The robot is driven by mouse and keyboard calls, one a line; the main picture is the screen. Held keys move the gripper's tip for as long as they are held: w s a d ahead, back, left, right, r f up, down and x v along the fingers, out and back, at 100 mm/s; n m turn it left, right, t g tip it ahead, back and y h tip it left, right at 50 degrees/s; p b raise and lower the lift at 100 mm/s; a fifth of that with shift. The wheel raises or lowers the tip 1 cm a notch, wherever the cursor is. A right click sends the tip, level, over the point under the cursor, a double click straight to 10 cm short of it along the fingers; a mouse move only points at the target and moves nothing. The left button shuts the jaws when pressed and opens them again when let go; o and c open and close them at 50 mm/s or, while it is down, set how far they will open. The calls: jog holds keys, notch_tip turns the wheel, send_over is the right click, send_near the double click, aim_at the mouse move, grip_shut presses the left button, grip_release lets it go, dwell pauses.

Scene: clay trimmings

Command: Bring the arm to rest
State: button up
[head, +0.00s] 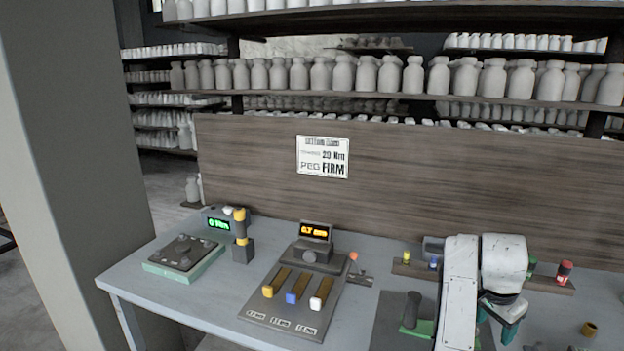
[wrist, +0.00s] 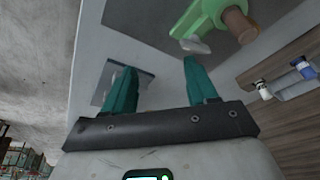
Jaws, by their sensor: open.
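My arm, white and scuffed, stands folded over the right part of the table in the head view. My gripper (head: 510,320) hangs low from it with teal fingers, partly hidden by the arm. In the wrist view, the two teal fingers of my gripper (wrist: 158,80) are spread apart with nothing between them. Beyond the fingers a green fixture (wrist: 210,14) with a brown cylinder on it is partly in view, on a dark grey plate (wrist: 145,22). In the head view a green piece (head: 424,328) with a dark upright handle (head: 412,308) stands left of the arm.
The grey table (head: 190,300) carries a board with three colored knobs (head: 290,315), a display box (head: 316,232), a teal-edged device (head: 183,256) and a rack of colored pegs (head: 560,283). A brown cylinder (head: 589,329) lies at right. A wooden panel (head: 430,185) with a sign stands behind.

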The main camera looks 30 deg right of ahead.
jog(key=a+f+n, duration=0.1)
jog(key=a+n, duration=0.1)
jog(key=a+f+n+t, duration=0.1)
jog(key=a, duration=0.1)
jog(key=a+f+n+h, duration=0.1)
jog(key=a+f+n, duration=0.1)
jog(key=shift+w+a+n+t, duration=0.3)
jog(key=shift+a, duration=0.1)
jog(key=s+a+f+n+t+y, duration=0.25)
jog(key=a+n, duration=0.45)
jog(key=a, duration=0.7)
jog(key=s+a+f+n+t+y, duration=0.1)
jog(key=s+a+f+n+y, duration=0.2)
jog(key=a+n, duration=0.7)
jog(key=s+a+f+m+g, duration=0.1)
jog(key=s+f, duration=0.2)
jog(key=s, duration=0.2)
jog(key=s+a+f+m+g+h, duration=0.1)
jog(key=s+f+m+g, duration=0.1)
jog(key=s, duration=0.3)
jog(key=shift+f+m, duration=0.3)
jog(key=shift+f, duration=0.2)
